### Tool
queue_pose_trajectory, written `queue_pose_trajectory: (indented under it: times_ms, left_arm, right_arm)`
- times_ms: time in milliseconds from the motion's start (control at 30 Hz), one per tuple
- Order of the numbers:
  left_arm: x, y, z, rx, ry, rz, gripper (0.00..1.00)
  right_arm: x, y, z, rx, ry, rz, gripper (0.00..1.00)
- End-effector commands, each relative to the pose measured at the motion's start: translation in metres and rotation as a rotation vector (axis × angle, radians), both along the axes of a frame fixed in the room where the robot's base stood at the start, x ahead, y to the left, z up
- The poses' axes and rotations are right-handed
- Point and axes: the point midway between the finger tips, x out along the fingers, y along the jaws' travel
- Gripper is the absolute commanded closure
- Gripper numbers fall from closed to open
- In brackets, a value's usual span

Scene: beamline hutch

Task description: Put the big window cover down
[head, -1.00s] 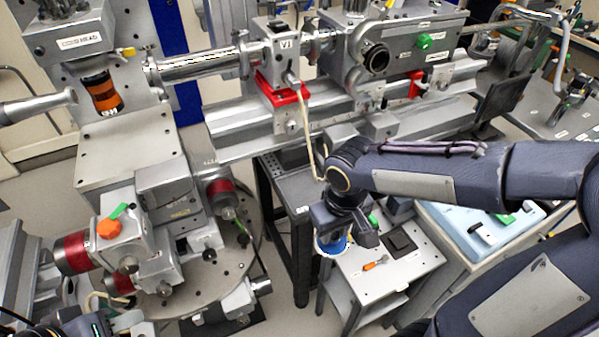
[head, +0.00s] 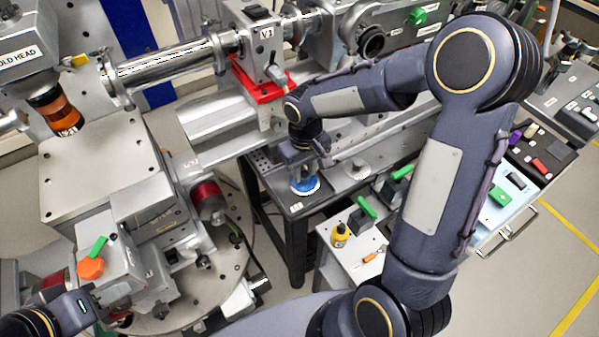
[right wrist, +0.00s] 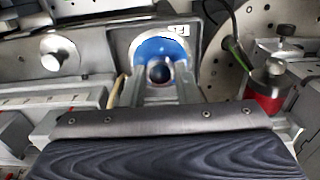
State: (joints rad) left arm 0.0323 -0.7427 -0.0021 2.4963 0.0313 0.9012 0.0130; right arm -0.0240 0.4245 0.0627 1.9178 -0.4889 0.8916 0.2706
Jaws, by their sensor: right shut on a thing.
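The big window cover (head: 305,186) is a blue disc with a pale rim, at the near end of the dark bench top in the head view. In the right wrist view the cover (right wrist: 149,48) has a white label and a dark round knob (right wrist: 159,72) between the fingers. My right gripper (head: 303,171) is shut on that knob from above. Whether the cover touches the bench or hangs just over it, I cannot tell. My left gripper (head: 82,306) is at the lower left, away from the cover; its fingers are not clear.
The dark bench (head: 290,207) stands below the beam pipe. A metal disc with a knob (head: 357,169) lies on it, right of the cover. A grey cart (head: 335,262) in front holds a yellow bottle (head: 340,236) and green-handled items. A round flange plate (head: 215,290) is at left.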

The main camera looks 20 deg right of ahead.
Motion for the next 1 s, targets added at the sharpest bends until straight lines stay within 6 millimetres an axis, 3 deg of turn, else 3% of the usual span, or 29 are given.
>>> queue_pose_trajectory:
  times_ms: [200,367,600,967,1000]
  left_arm:
    - [0.000,0.000,0.007,0.000,0.000,0.000,0.64]
    - [0.000,0.000,0.009,0.000,0.000,0.000,0.64]
    - [0.000,0.000,0.012,0.000,0.000,0.000,0.64]
    - [0.000,0.000,0.008,0.000,0.000,0.000,0.64]
    - [0.000,0.000,0.008,0.000,0.000,0.000,0.64]
  right_arm:
    - [0.026,-0.003,-0.032,0.000,0.002,-0.001,0.99]
    - [0.034,-0.004,-0.042,0.000,0.001,0.000,0.99]
    - [0.036,-0.004,-0.073,-0.001,0.002,-0.001,0.99]
    - [0.036,-0.004,-0.078,0.000,-0.001,0.000,0.99]
    - [0.036,-0.004,-0.078,0.000,-0.001,0.000,0.71]
